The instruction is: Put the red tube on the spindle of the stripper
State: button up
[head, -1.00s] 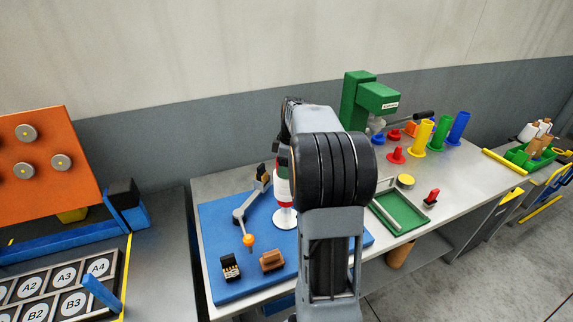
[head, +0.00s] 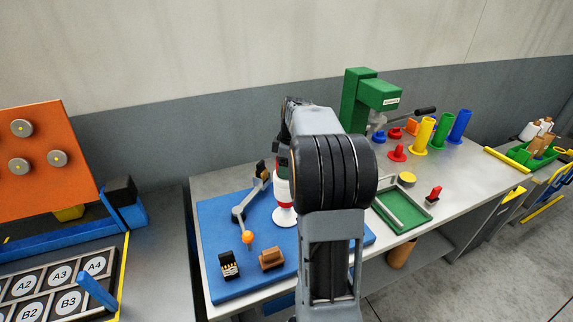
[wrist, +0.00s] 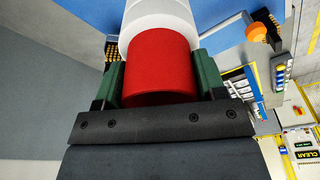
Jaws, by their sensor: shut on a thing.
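My gripper (wrist: 160,72) is shut on the red tube (wrist: 158,60), its green fingers on either side of the tube's end. A white winding covers the tube's middle, beyond the red end in the wrist view. In the head view the tube (head: 284,204) hangs upright below my gripper (head: 282,158), with a red band at its lower end. Directly below is a white flared base (head: 284,217) on the blue board (head: 225,285). I cannot tell whether tube and base touch, and any spindle inside is hidden. My arm hides the right side.
On the blue board are a jointed lever with an orange ball (head: 247,237), a black block (head: 228,264) and a brown block (head: 271,259). To the right stand a green tray (head: 402,211), a green machine (head: 378,94) and coloured tubes (head: 423,135).

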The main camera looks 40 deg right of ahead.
jog(key=shift+f+b, duration=2.25)
jog(key=shift+f, duration=1.3)
jog(key=o, duration=1.2)
jog(key=r, duration=0.4)
jog(key=s+d+r, duration=0.1)
jog(key=r, duration=0.8)
jog(key=shift+s+d+r, duration=0.25)
jog(key=shift+r, duration=0.1)
jog(key=s+a+f+m+t+h, duration=0.1)
jog(key=s+a+f+m, duration=0.15)
jog(key=a, duration=0.55)
jog(key=s+a+f+m, duration=0.1)
jog(key=s+a+m, duration=0.15)
jog(key=a, duration=0.45)
jog(key=s+a+f+m, duration=0.1)
jog(key=s+a+f, duration=0.2)
jog(key=s+a+f+m+t, duration=0.1)
jog(key=s+a+f, duration=0.1)
jog(key=s+f, duration=0.1)
jog(key=s+a+f+m, duration=0.2)
jog(key=s+a, duration=0.1)
jog(key=shift+s+a+f+t, duration=0.1)
jog(key=shift+a+f+t, duration=0.2)
jog(key=shift+f+t, duration=0.1)
